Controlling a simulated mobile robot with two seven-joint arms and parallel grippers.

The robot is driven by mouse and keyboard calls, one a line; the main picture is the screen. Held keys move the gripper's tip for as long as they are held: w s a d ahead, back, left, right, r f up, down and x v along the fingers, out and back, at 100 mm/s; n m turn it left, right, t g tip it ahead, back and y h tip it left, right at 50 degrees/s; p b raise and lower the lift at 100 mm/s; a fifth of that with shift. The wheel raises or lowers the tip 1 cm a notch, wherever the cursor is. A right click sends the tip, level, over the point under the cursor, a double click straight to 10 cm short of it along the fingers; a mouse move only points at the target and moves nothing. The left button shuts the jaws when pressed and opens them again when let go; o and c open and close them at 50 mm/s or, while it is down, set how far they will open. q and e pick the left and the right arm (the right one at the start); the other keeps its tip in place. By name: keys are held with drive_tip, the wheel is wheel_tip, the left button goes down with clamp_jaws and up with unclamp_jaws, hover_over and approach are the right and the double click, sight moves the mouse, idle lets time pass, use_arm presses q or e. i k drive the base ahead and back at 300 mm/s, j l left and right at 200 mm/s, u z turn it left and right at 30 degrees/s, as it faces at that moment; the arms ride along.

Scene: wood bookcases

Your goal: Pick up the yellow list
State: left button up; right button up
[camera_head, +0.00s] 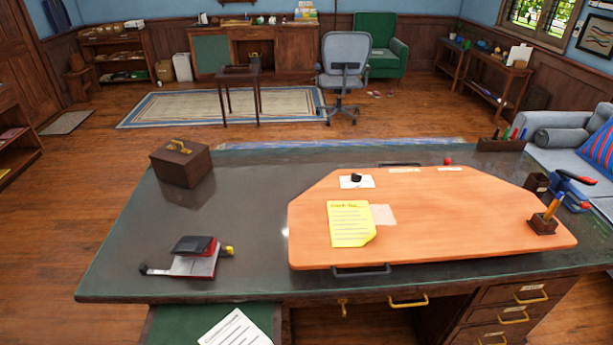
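The yellow list (350,224) is a sheet of yellow paper with a heading and lines of writing. It lies flat on the orange board (450,222), left of the board's middle, and its lower right corner looks curled. A pale blank slip (383,215) lies beside its right edge. The board rests on the dark desk top (250,225). Neither of my grippers shows in the head view, and nothing covers the list.
On the desk are a wooden box (181,163), a red and black hole punch (194,258), a white card with a black object (356,180), a pen holder (543,224) and a long pen tray (502,144). A white sheet (236,329) lies below the front edge. The desk's left middle is clear.

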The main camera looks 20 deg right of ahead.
sight(351, 223)
drive_tip(key=l+u, duration=0.3)
drive_tip(key=l, duration=0.5)
drive_tip(key=l+u, duration=0.25)
drive_tip(key=l, duration=0.5)
drive_tip(key=k, duration=0.05)
